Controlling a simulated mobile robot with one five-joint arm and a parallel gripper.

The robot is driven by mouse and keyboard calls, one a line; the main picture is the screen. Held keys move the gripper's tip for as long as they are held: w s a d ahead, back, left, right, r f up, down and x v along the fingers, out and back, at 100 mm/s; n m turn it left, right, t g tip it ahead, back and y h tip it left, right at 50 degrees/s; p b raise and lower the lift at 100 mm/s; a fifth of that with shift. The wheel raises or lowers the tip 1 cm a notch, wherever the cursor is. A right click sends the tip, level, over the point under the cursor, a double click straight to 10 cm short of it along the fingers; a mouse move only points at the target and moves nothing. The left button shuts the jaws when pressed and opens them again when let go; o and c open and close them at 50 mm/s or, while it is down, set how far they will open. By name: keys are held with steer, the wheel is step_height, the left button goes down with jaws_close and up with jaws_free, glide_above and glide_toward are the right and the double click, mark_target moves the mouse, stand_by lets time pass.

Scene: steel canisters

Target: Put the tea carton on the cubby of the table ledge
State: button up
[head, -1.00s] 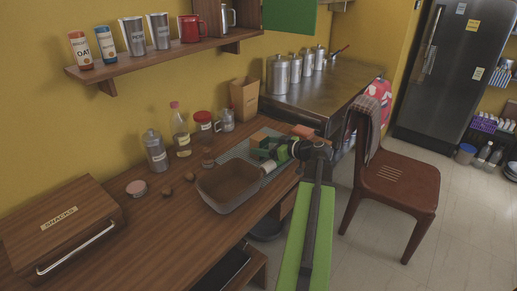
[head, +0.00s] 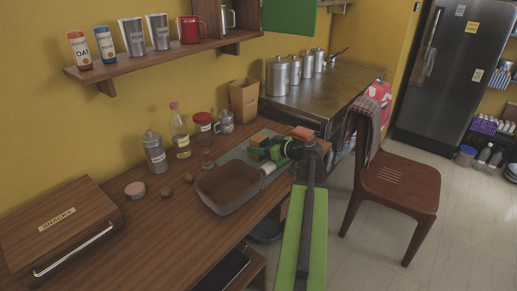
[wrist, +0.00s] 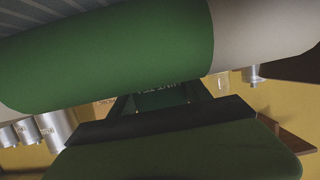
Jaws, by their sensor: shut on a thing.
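The tea carton (wrist: 160,99) shows in the wrist view as a dark green box with pale lettering, between the jaws; much of it is hidden. My gripper (head: 264,152) is shut on it, over the grey wire rack (head: 233,152) on the wooden table in the head view. At that size I cannot clearly separate carton from jaws. The wall ledge (head: 160,59) is at upper left, with a brown cubby (head: 207,10) at its right end, partly cut off by the picture's top. A metal pitcher (head: 227,15) stands at the cubby.
A grey basin (head: 226,203) lies just left of my gripper. A bottle (head: 179,138), jars and a cardboard box (head: 244,101) stand along the wall. A green panel (head: 288,17) hangs right of the cubby.

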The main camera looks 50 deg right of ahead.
mark_target(259, 137)
steer(key=shift+r, duration=0.1)
step_height(259, 137, up, 4)
steer(key=p, duration=0.4)
steer(key=shift+r+p, duration=0.2)
steer(key=shift+p, duration=0.15)
steer(key=s+d+r+p, duration=0.5)
steer(key=d+r+p, duration=0.15)
steer(key=d, duration=0.45)
step_height(259, 137, up, 14)
steer(key=p, duration=1.3)
steer(key=shift+w+a+p, duration=0.15)
steer(key=shift+w+p, duration=0.05)
steer(key=shift+p, duration=0.2)
steer(key=shift+s+f, duration=0.1)
